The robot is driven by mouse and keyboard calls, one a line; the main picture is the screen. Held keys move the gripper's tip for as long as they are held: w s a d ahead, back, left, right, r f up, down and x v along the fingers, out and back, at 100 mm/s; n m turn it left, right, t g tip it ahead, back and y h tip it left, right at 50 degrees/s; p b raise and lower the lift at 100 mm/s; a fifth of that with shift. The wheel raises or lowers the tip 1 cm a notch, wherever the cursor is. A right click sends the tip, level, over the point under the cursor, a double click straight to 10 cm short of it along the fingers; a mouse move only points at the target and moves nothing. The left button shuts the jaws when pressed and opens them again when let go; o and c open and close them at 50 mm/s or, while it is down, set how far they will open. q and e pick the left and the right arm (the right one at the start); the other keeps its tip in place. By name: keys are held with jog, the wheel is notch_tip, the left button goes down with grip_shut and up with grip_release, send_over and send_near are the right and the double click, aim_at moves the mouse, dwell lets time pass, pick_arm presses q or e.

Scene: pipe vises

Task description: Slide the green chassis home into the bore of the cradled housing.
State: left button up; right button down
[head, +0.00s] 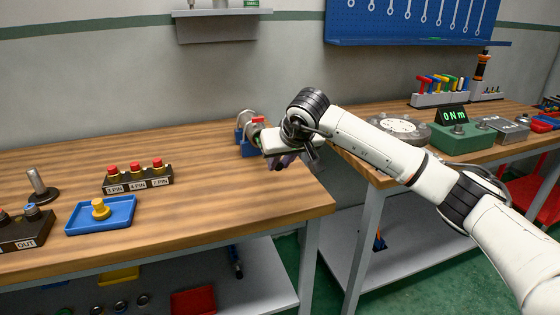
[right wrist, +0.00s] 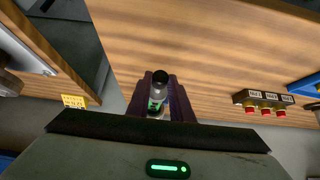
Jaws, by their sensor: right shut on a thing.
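The housing (head: 244,119) is a metallic cylinder lying in a blue cradle (head: 241,140) near the right end of the wooden bench. A red and tan part (head: 257,128) shows at its near right side; I cannot tell what it belongs to. My right gripper (head: 284,162) is just to the right of the cradle, low over the bench's right edge. In the right wrist view its dark purple fingers (right wrist: 161,88) are shut on the green chassis (right wrist: 156,97), a small piece with a black round end. The hand hides the chassis in the head view. The bore's mouth is not clearly visible. My left gripper is out of view.
On the bench (head: 190,215) stand a pin block (head: 138,180) with red-topped pins, a blue tray (head: 101,214) with a yellow part, and a dark OUT block (head: 25,230). A second bench at right carries a green 0 Nm device (head: 462,137). The bench middle is clear.

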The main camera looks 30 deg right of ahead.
jog(key=shift+w+r, duration=0.1)
jog(key=shift+w, duration=0.05)
jog(key=shift+w+d+p, duration=0.2)
jog(key=shift+w+p, duration=0.1)
jog(key=shift+w, duration=0.35)
jog(key=shift+w+d+p, duration=0.2)
jog(key=shift+w+p, duration=0.15)
jog(key=shift+w, duration=0.6)
jog(key=shift+w+d, duration=0.1)
jog(key=shift+w, duration=0.4)
jog(key=shift+w+d, duration=0.1)
jog(key=shift+w, duration=0.05)
jog(key=shift+p, duration=0.45)
